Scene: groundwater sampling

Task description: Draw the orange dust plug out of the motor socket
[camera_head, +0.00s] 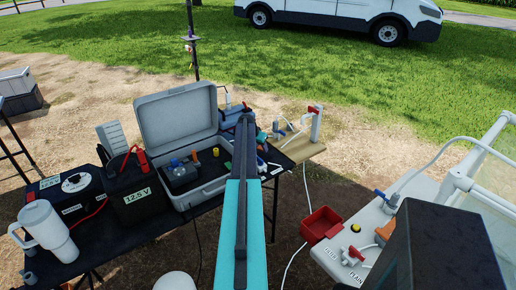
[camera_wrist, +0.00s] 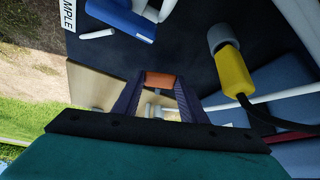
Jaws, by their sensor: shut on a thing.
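In the wrist view, my gripper (camera_wrist: 160,86) is shut on the orange dust plug (camera_wrist: 160,79), which sits crosswise between the two dark fingertips. A small pale piece shows just below the plug between the fingers; I cannot tell what it is. I cannot make out the motor socket, nor whether the plug is still seated in it. In the head view my own arm covers the gripper and the plug.
A yellow connector with a grey end (camera_wrist: 233,70) and black cable lies right of my gripper. A blue part (camera_wrist: 122,17) lies upper left. A tan board (camera_head: 302,151) stands beyond the dark table. An open grey case (camera_head: 176,118) is left of my arm; a red bin (camera_head: 320,224) is right.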

